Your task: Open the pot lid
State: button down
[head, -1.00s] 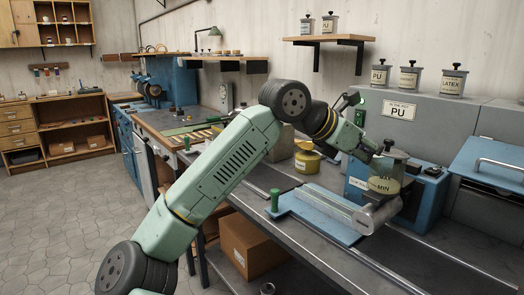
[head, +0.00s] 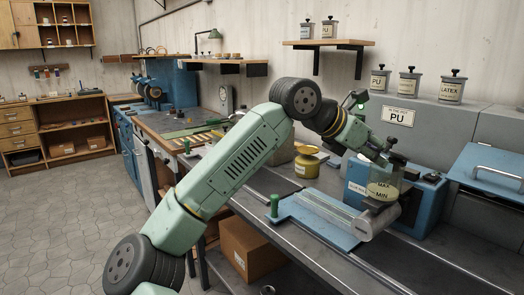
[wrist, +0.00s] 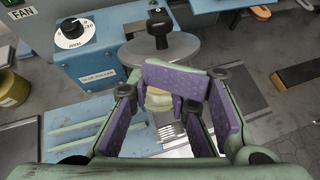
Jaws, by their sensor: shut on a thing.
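The pot (head: 383,189) is a clear jar with a MAX/MIN label and yellowish contents, at the right in the head view. Its grey round lid (wrist: 150,55) with a black knob (wrist: 159,27) shows at the top middle of the wrist view. My gripper (wrist: 176,85) is at the near edge of the lid, its purple-padded fingers drawn together and shut on it. The exact contact is hidden by the pads. In the head view my gripper (head: 384,157) covers part of the lid, so I cannot tell how far it is tilted.
The blue glue roller machine (head: 425,195) stands beside and behind the pot. Labelled grey pots (head: 452,87) stand on the raised ledge behind.

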aim_at(389, 142)
dwell(0.3)
jog(key=shift+w+d+r+p, duration=0.2)
jog(key=shift+d+r+p, duration=0.3)
jog(key=shift+d+r, duration=0.1)
jog(key=shift+w+d+r+p, duration=0.2)
jog(key=shift+d+r+p, duration=0.25)
jog(key=shift+d+p, duration=0.1)
jog(key=shift+d, duration=0.1)
jog(key=shift+w, duration=0.1)
jog(key=shift+w+d+r+p, duration=0.2)
jog(key=shift+w+d+r, duration=0.1)
jog(key=shift+d, duration=0.35)
jog(key=shift+w+d+r+p, duration=0.15)
jog(key=shift+d+r, duration=0.1)
jog(key=shift+d, duration=0.4)
